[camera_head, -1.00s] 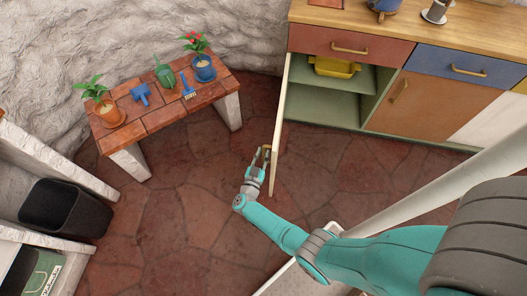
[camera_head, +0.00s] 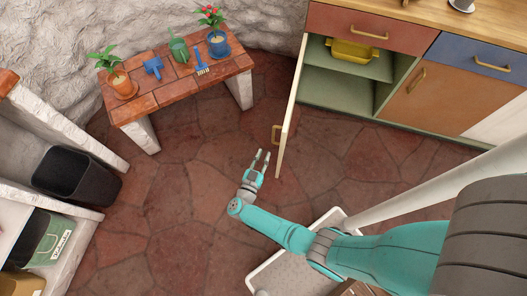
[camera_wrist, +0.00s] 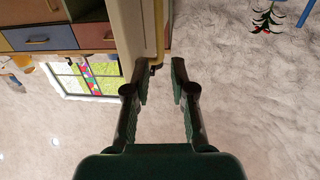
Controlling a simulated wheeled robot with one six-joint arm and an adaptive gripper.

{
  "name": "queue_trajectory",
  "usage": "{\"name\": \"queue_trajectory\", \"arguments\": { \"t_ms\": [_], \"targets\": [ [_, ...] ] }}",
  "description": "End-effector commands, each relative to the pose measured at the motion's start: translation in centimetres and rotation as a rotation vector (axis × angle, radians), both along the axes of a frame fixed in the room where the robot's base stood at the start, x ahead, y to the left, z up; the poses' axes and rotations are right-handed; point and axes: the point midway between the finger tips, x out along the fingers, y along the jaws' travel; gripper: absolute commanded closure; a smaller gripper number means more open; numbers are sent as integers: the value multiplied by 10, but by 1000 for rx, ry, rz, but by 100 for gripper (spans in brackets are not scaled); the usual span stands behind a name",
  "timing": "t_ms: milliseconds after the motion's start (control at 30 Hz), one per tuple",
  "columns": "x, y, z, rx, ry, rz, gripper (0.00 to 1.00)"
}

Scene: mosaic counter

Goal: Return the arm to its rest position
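My gripper (camera_head: 262,158) is open and empty in the head view, with its fingers apart. It is just left of the open cabinet door (camera_head: 290,112), clear of the door's brass handle (camera_head: 276,134). In the wrist view my gripper (camera_wrist: 160,75) also shows spread fingers with nothing between them. The door edge (camera_wrist: 128,30) and its handle (camera_wrist: 158,30) are just ahead of the left finger there. My arm reaches out low from the right of the head view.
The open cabinet holds a yellow container (camera_head: 354,51). A brick bench (camera_head: 180,88) with potted plants and small garden tools stands at upper left. A black bin (camera_head: 75,176) sits on the left shelf. A pale tray (camera_head: 262,272) lies below my arm. The floor between is clear.

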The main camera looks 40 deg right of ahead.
Motion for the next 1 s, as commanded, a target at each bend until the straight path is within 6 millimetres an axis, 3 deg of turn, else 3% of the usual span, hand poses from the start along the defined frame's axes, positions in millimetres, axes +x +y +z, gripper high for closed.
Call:
{"name": "queue_trajectory", "arguments": {
  "t_ms": [400, 567, 767, 1000],
  "targets": [
    [0, -1, 0, 1, -1, 2, 76],
    [-11, -8, 3, 3, -33, 53, 76],
    [-43, -18, 24, 15, -122, 229, 76],
    [-92, -15, 68, 33, -189, 459, 76]
  ]
}}
